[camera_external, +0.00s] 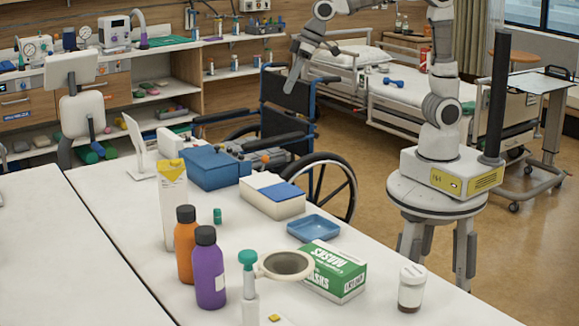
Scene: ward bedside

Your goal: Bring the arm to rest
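My arm stands on a round grey stool-like stand (437,197) at the right. It rises and reaches left across the top of the picture. My gripper (296,74) hangs at its end, high in front of the wheelchair and bed area, apart from the white table. It is small and seen at an angle, so I cannot tell whether its fingers are open or shut. I see no object held in it.
A bed (405,97) is at the back right.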

